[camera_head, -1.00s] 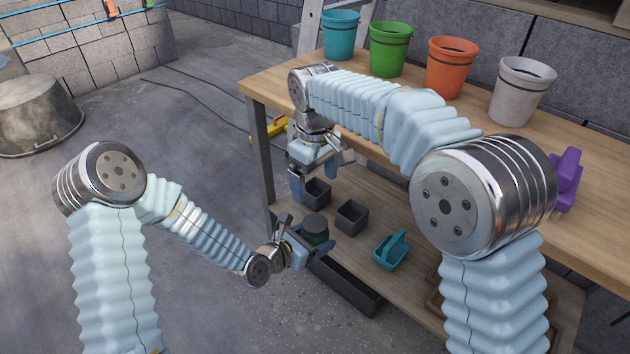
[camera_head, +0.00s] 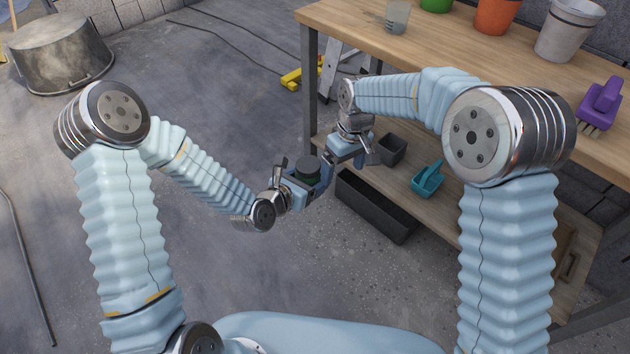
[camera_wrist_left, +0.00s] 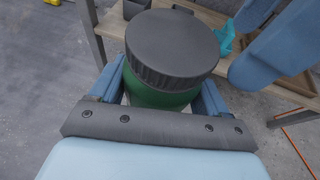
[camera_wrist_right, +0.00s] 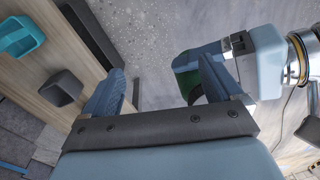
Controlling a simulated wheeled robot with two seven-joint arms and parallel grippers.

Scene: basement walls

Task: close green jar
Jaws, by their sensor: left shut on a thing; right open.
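The green jar (camera_head: 308,177) is upright in my left gripper (camera_head: 305,184), in mid-air in front of the shelf. In the left wrist view its green body (camera_wrist_left: 160,97) is between the two blue fingers. A dark grey lid (camera_wrist_left: 172,47) with a ribbed rim sits on top of the jar; I cannot tell how tightly. My right gripper (camera_head: 329,166) is open and empty, just right of the jar. In the right wrist view its fingers (camera_wrist_right: 160,88) are spread, and the jar (camera_wrist_right: 187,82) is partly hidden behind the right finger.
The wooden workbench (camera_head: 440,45) holds an orange pot (camera_head: 495,14), a whitish pot (camera_head: 568,30) and a purple brush (camera_head: 602,100). On the lower shelf are a teal scoop (camera_head: 428,180) and a small dark pot (camera_head: 391,150). A long dark trough (camera_head: 375,205) is by its front edge.

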